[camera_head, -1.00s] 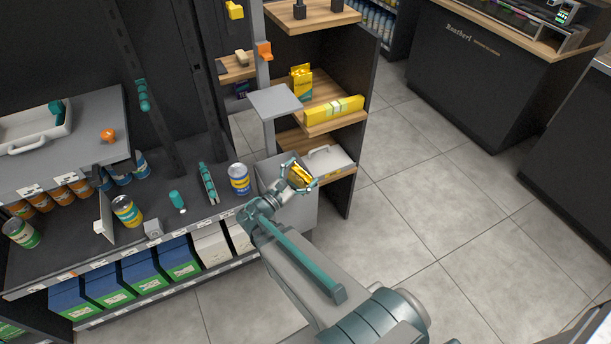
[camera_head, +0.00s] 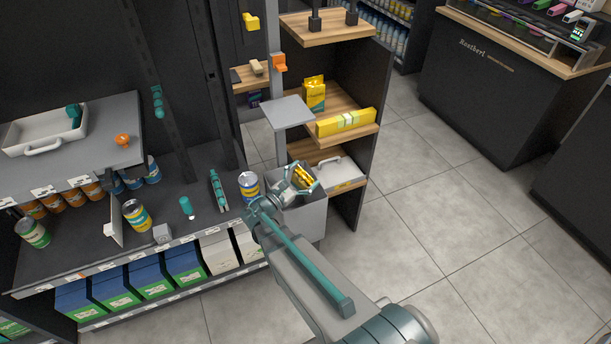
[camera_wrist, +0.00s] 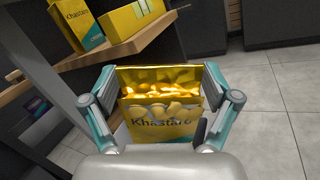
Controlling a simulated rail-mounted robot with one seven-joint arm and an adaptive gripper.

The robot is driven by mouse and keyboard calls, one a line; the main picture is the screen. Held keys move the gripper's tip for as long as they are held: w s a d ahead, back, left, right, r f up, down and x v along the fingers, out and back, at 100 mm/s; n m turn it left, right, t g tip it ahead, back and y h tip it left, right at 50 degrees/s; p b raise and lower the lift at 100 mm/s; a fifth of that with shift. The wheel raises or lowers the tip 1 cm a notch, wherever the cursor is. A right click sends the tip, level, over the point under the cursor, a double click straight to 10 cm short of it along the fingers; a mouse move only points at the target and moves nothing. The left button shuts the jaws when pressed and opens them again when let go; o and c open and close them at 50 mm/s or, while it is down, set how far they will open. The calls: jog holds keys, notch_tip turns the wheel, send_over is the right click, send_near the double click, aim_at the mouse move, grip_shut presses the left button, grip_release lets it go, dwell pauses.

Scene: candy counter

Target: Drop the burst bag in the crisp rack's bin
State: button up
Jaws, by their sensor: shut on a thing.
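My gripper (camera_head: 305,180) is shut on the burst bag (camera_head: 302,176), a yellow bag. In the wrist view the burst bag (camera_wrist: 160,112) sits between both fingers, its wide top gaping and yellow crisps showing inside. The grey bin (camera_head: 310,222) stands at the foot of the crisp rack (camera_head: 372,130). In the head view the bag and fingers overlap the bin's opening; the exact height above the rim is hard to tell. Part of the bin's opening is hidden by my gripper.
A grey post with a flat plate (camera_head: 287,112) rises close behind the bin.

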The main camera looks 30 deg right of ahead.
jog(key=o, duration=0.7)
jog(key=v, duration=1.2)
jog(key=shift+s, duration=0.1)
